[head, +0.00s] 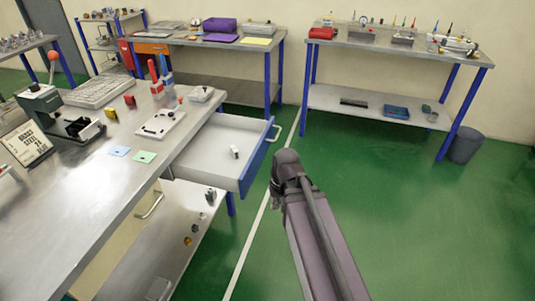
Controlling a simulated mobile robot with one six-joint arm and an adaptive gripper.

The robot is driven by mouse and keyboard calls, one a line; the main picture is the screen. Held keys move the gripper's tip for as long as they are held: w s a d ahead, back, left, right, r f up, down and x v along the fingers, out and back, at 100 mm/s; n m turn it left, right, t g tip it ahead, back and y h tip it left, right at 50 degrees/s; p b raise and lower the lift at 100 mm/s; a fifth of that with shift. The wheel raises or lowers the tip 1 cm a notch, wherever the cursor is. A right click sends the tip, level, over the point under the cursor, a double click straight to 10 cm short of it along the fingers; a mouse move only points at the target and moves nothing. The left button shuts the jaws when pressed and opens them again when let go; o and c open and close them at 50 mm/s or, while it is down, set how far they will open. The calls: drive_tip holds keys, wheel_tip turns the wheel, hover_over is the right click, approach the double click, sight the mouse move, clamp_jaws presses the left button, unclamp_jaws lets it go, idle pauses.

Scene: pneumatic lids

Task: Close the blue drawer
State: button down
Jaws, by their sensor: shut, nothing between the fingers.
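The blue drawer (262,156) is pulled out from the right side of the metal workbench (85,195). Its front panel is blue with a silver bar handle (274,129), and its inside is pale grey. A small white item (234,152) lies in the drawer. My gripper (284,158) is shut and empty, just to the right of the drawer front and close to it in the picture. I cannot tell whether it touches the panel.
The workbench top holds a grey machine (55,115), a white plate (160,124) and blue and green notes (144,157). Two more benches stand along the back wall. A grey bin (465,146) is at the right. The green floor (430,220) on the right is clear.

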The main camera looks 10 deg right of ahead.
drive_tip(key=w+f+m+y+b, duration=0.1)
drive_tip(key=w+f+y+b, duration=0.2)
drive_tip(key=w+y+b, duration=0.15)
drive_tip(key=m+t+y+b, duration=0.4)
drive_tip(key=t+y+b, duration=0.5)
drive_tip(key=y+b, duration=0.15)
approach(264, 148)
drive_tip(key=s+d+h, duration=0.1)
drive_tip(key=s+d, duration=0.3)
drive_tip(key=d, duration=0.1)
drive_tip(key=shift+w+d+r, duration=0.1)
drive_tip(key=shift+r, duration=0.4)
drive_tip(key=shift+w, duration=0.1)
drive_tip(key=x, duration=1.4)
drive_tip(key=shift+f, duration=0.15)
